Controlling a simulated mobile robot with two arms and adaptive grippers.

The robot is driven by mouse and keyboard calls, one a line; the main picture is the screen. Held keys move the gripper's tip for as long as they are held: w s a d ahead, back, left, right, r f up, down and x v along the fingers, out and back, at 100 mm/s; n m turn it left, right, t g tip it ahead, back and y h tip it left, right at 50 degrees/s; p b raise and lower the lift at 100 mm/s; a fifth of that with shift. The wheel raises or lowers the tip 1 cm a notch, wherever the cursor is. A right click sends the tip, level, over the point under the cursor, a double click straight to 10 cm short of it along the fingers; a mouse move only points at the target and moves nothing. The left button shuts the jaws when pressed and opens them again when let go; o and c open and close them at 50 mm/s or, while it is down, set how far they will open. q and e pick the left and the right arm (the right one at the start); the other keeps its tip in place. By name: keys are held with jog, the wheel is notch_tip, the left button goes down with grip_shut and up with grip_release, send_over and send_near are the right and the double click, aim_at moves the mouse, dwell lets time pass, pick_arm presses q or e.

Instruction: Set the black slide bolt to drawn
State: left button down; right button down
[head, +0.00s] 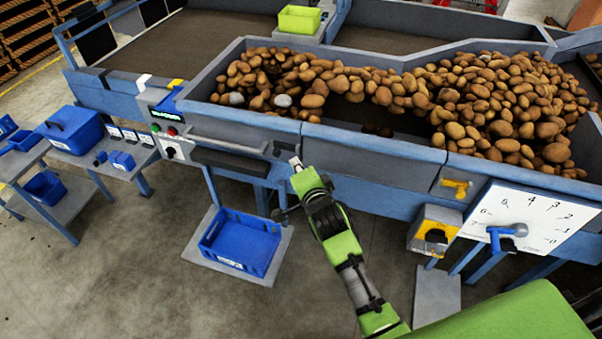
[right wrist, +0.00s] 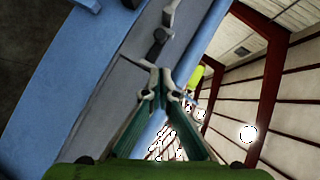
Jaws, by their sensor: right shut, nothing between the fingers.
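The black slide bolt (head: 284,149) is on the grey front panel of the grader, just below the potato bed's rim. It also shows in the right wrist view (right wrist: 156,46) as a dark piece on the grey panel, just beyond my fingertips. My right gripper (head: 296,163) is shut and empty, close to the bolt. In the right wrist view my right gripper (right wrist: 161,74) has its fingertips together beside the bolt's near end. I cannot tell whether they touch it. My left gripper is not in view.
A potato bed (head: 343,133) runs above the panel. A control box (head: 168,128) stands left, and a yellow handle (head: 456,186) and a dial plate (head: 530,215) with a blue lever (head: 500,232) stand right. A blue crate (head: 240,243) is below.

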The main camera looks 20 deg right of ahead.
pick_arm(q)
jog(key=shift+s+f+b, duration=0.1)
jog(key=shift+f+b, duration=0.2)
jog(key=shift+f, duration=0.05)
pick_arm(e)
jog(key=v, duration=0.4)
jog(key=shift+d, duration=0.15)
jog(key=shift+s, duration=0.1)
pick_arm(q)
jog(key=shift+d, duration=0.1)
